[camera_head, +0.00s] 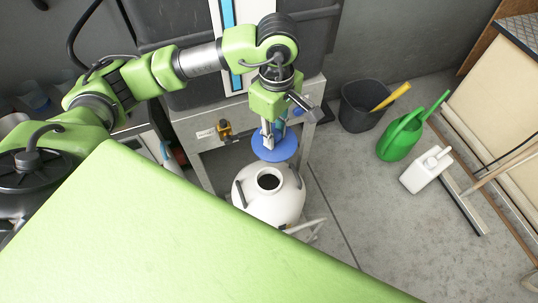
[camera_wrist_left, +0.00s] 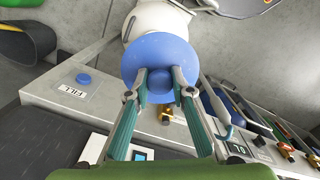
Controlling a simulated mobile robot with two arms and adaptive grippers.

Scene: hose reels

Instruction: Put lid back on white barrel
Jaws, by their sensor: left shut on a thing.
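My left gripper (camera_head: 269,135) is shut on the blue lid (camera_head: 278,150), a round disc. In the left wrist view the fingers (camera_wrist_left: 161,88) pinch the lid's central knob, and the disc (camera_wrist_left: 158,50) spreads out beyond them. The white barrel (camera_head: 262,207) stands upright below, with dark handles on its sides. Its round top opening (camera_head: 268,181) is uncovered and dark. In the head view the lid appears just above and behind the opening, apart from it. The barrel (camera_wrist_left: 160,16) shows partly behind the lid in the left wrist view. My right gripper is out of view.
A grey metal bench (camera_head: 205,125) with a yellow valve (camera_head: 225,128) stands behind the barrel. To the right are a black bin (camera_head: 360,108), a green watering can (camera_head: 398,138), a white canister (camera_head: 424,173) and a broom (camera_head: 468,205). Floor between the barrel and canister is mostly clear.

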